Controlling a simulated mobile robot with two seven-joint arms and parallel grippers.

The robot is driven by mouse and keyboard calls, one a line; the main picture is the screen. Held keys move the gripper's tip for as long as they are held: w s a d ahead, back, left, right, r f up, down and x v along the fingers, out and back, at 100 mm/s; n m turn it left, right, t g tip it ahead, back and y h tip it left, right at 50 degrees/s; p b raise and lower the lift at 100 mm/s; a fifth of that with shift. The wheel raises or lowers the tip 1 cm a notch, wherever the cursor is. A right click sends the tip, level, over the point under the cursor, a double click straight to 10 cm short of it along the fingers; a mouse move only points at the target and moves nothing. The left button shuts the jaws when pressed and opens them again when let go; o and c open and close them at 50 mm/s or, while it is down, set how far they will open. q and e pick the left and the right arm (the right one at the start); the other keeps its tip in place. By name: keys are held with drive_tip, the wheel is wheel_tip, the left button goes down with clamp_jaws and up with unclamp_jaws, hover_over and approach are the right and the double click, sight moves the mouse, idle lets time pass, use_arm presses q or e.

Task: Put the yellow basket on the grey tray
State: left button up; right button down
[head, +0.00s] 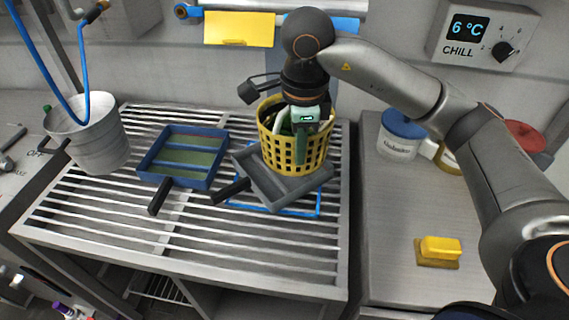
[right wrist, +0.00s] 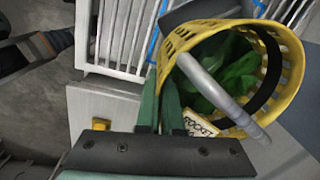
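The yellow basket (head: 283,151) is at the right end of the slatted rack, over the back right part of the grey tray (head: 262,190). I cannot tell whether its base touches the tray. My right gripper (head: 301,140) comes from above at the basket's near side. In the right wrist view its two green fingers (right wrist: 160,95) are close together at the rim of the basket (right wrist: 290,85) and look shut on its wall. The tray has a dark handle towards the front left. My left gripper is not in view.
A blue-rimmed tray (head: 150,177) with a dark handle lies left of the grey tray. A metal bucket (head: 98,145) stands at the rack's (head: 120,225) left. A blue-lidded tub (head: 400,138) and a yellow block (head: 439,248) are on the right counter. The front slats are bare.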

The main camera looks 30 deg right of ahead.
drive_tip(key=w+f, duration=0.6)
drive_tip(key=shift+w+d+f, duration=0.15)
drive_tip(key=shift+w, duration=0.05)
wheel_tip(320, 180, down, 3)
drive_tip(key=shift+f, duration=0.1)
drive_tip(key=shift+f, duration=0.1)
drive_tip(key=c, duration=1.1)
unclamp_jaws()
drive_tip(key=shift+r, duration=0.25)
drive_tip(key=r, duration=1.1)
drive_tip(key=shift+s+r, duration=0.35)
drive_tip(key=shift+s, duration=0.05)
